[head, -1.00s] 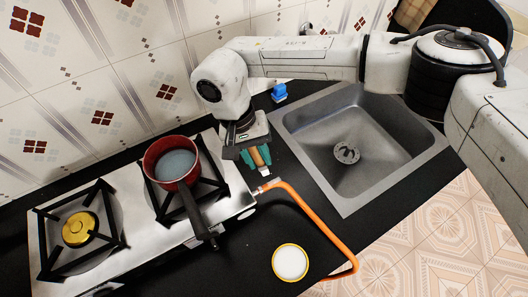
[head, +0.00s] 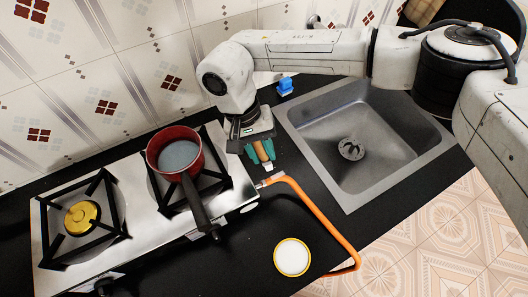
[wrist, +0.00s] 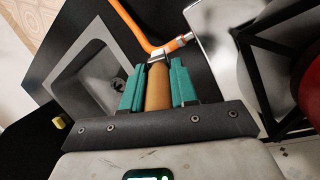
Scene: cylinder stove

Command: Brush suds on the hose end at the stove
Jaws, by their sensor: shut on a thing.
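My gripper (head: 258,152), with teal fingers, is shut on a brush with a tan wooden handle (wrist: 158,90). The brush's pale tip (head: 267,167) points down toward the counter. The orange hose (head: 318,215) runs from the stove's right side across the counter and over its front edge. Its metal hose end (head: 270,181) at the stove lies just in front of the brush tip. In the wrist view the tip appears very close to the hose end (wrist: 185,39); I cannot tell whether they touch. A yellow-rimmed dish of white suds (head: 292,257) sits on the counter in front.
The steel stove (head: 130,218) is at left, with a red pot (head: 164,145) on its right burner, its dark handle (head: 197,205) pointing forward. The sink (head: 345,195) is at right. A blue object (head: 285,86) stands behind.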

